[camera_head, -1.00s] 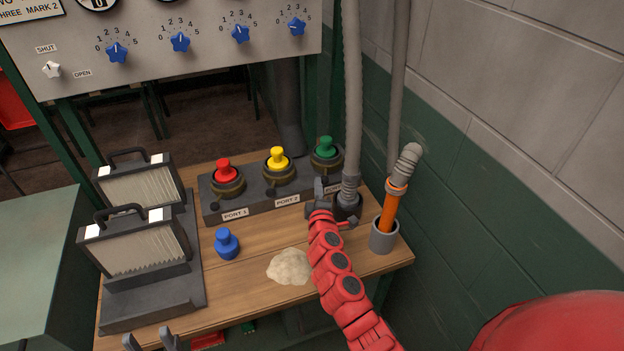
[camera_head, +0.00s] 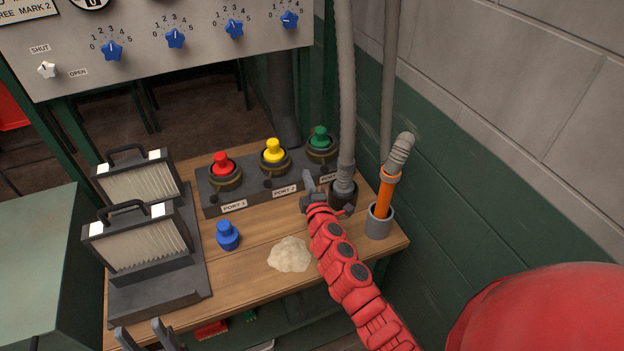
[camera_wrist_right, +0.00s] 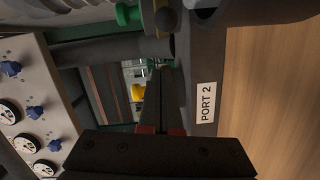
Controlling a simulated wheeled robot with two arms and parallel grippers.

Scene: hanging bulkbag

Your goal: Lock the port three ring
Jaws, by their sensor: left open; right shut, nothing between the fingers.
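The port three ring (camera_head: 321,155) is a dark brass collar around the green plug (camera_head: 319,136), at the right end of the grey port block (camera_head: 240,193). In the right wrist view the green plug (camera_wrist_right: 125,14) and part of its ring (camera_wrist_right: 160,6) show at the top, with a dark round knob (camera_wrist_right: 165,19) beside the ring. My right gripper (camera_head: 308,183) is shut and empty in front of the block, near the partly covered port three label. Its fingers (camera_wrist_right: 163,80) look apart from the ring and knob. My left gripper (camera_head: 144,333) is open at the bottom left.
Red (camera_head: 222,162) and yellow (camera_head: 273,150) plugs sit in ports one and two. A grey hose (camera_head: 345,100) stands right of my right gripper, beside an orange tool (camera_head: 384,193) in a cup. A blue plug (camera_head: 228,236), pale powder (camera_head: 289,254) and filters (camera_head: 137,240) are on the bench.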

